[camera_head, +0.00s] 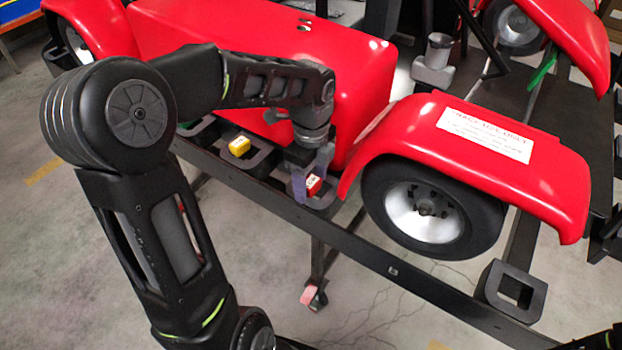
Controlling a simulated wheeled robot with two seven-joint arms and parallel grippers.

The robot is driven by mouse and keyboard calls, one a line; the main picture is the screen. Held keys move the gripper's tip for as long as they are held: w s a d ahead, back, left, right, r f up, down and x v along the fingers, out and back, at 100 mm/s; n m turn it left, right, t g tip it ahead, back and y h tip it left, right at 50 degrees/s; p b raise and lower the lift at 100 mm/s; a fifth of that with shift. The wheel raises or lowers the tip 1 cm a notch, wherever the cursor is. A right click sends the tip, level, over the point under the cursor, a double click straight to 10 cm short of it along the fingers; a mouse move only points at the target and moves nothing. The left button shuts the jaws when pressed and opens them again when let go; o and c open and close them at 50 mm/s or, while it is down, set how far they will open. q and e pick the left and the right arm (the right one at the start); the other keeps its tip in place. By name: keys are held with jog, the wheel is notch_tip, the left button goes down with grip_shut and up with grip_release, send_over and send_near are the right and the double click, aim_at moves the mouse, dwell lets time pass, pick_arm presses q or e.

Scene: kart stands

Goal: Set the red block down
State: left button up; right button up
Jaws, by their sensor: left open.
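The red block (314,184) is small with a pale mark on its top. It sits low at a black square holder (325,201) on the dark frame rail, below the red kart body. My left gripper (306,182) points down over it, with its fingers around or right beside the block. The gripper is open; whether a finger touches the block I cannot tell. The gripper and wrist partly hide the block and the holder. My right gripper is not clearly in view; only a dark bit of my own arm shows at the bottom right corner.
A yellow block (239,146) sits in another black holder to the left. An empty square holder (512,291) is on the rail at right. The kart's red fender (470,150) and wheel (432,210) stand close right of my gripper. The red body (270,60) is behind it.

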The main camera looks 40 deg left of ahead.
aim_at(311, 182)
pick_arm(q)
notch_tip(311, 182, up, 12)
jog(key=shift+r, duration=0.2)
dwell(0.5)
dwell(0.8)
